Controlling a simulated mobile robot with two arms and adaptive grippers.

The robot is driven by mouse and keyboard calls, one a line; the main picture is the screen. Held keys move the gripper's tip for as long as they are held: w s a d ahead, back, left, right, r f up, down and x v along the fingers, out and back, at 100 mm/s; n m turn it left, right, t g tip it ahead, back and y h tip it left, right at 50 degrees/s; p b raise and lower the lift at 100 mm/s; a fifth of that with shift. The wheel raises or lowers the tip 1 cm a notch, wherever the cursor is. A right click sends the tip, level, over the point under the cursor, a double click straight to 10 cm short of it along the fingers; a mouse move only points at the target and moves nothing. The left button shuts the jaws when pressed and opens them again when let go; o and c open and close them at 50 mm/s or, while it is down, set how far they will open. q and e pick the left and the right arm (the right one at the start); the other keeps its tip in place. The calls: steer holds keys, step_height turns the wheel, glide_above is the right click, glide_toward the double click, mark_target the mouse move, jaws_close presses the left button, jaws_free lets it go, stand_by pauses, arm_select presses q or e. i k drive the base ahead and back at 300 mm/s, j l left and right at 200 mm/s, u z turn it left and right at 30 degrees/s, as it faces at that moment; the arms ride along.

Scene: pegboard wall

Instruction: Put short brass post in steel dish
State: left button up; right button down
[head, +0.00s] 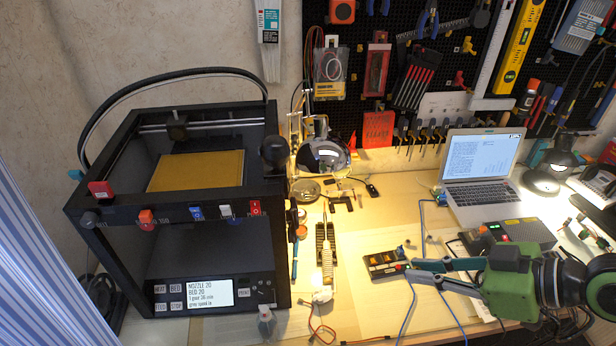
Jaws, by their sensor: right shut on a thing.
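My right gripper (411,270) comes in from the right, low over the table. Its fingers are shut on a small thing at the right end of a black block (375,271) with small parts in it. The held thing is too small and too covered by the fingertips to tell whether it is the short brass post. A round, shallow metal dish (306,190), which looks like the steel dish, sits on the table left of the block and farther back, beside the printer. My left gripper is not in view.
A black 3D printer (190,200) fills the left. A chrome lamp shade (322,155) hangs close behind the dish. A soldering iron on a stand (326,255) lies between dish and block. A laptop (482,175) stands at the back right. Blue cables cross the table near my gripper.

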mark_target(309, 190)
steer(key=i+l, duration=0.1)
steer(key=l, duration=0.4)
steer(key=i+l+u, duration=0.1)
steer(key=l, duration=0.35)
steer(key=i+l, duration=0.1)
steer(key=l, duration=0.4)
steer(key=i+u, duration=0.15)
steer(key=u, duration=1.2)
steer(key=i+l, duration=0.15)
steer(key=i, duration=0.2)
